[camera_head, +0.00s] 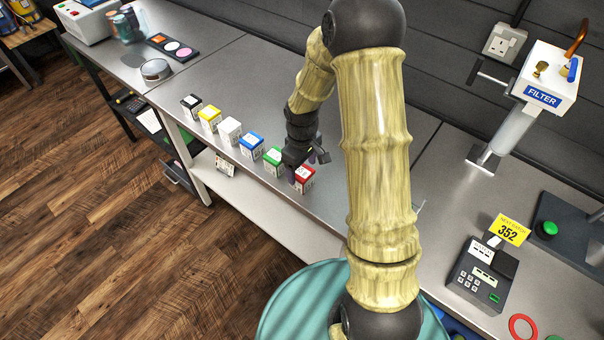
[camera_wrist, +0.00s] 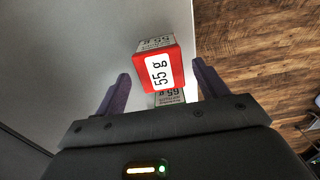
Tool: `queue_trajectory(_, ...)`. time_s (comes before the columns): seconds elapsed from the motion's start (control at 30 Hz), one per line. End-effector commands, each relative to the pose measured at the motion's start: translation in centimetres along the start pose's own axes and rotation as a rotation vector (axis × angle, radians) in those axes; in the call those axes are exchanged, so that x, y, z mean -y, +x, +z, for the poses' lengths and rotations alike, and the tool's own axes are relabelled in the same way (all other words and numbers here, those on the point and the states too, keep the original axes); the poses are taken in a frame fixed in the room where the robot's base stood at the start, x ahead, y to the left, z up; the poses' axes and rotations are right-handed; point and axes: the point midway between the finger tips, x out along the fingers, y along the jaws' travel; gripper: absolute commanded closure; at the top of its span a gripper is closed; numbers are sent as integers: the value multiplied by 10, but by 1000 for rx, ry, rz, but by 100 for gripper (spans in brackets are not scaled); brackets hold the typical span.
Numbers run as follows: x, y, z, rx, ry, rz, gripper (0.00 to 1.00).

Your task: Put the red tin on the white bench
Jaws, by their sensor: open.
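I cannot tell whether this is the white bench. My gripper (camera_head: 306,162) hangs pointing down just above and behind the red tin, close to the green tin (camera_head: 273,160). In the wrist view the red tin (camera_wrist: 158,70), marked 55 g, shows ahead, between the two open purple fingers (camera_wrist: 160,72). Contact is not visible.
Blue (camera_head: 251,145), white (camera_head: 229,130), yellow (camera_head: 209,117) and black (camera_head: 191,106) topped tins continue the row. A keypad device (camera_head: 481,277) and a filter stand (camera_head: 515,125) are at right. A round metal dish (camera_head: 156,70) is at far left. The bench front edge is close.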

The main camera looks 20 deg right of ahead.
Motion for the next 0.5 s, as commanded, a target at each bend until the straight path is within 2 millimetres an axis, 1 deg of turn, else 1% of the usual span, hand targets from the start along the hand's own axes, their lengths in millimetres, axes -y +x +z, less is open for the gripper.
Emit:
queue_trajectory(0.1, -1, -22, -1, -5, 2, 5, 28)
queue_trajectory(0.3, -1, -57, 0, -3, 1, 3, 28)
queue_trajectory(0.4, -1, -70, 0, -3, 1, 3, 28)
queue_trajectory(0.5, 0, -77, 0, -1, 0, 1, 28)
